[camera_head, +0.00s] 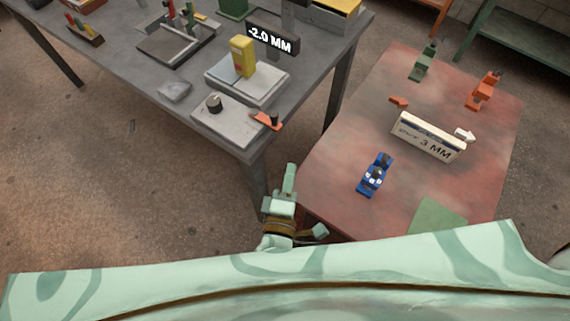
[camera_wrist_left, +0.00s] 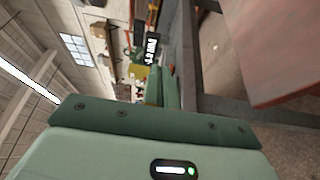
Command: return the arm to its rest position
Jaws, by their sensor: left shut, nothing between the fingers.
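My left gripper (camera_head: 290,180) shows in the head view at the left edge of the reddish table. It is shut and holds nothing. Its fingers point away from me, toward the gap between the two tables. In the left wrist view my green gripper body fills the lower part, and its closed fingers (camera_wrist_left: 160,88) point at the grey bench. My right gripper is not in either view.
The reddish table (camera_head: 335,165) bears a blue clamp (camera_head: 374,176), a green clamp (camera_head: 423,62), an orange clamp (camera_head: 484,90) and a "3 MM" block (camera_head: 428,137). The grey bench (camera_head: 112,58) bears a yellow block (camera_head: 243,56) and a "-2.0 MM" display (camera_head: 270,40). Floor shows at left.

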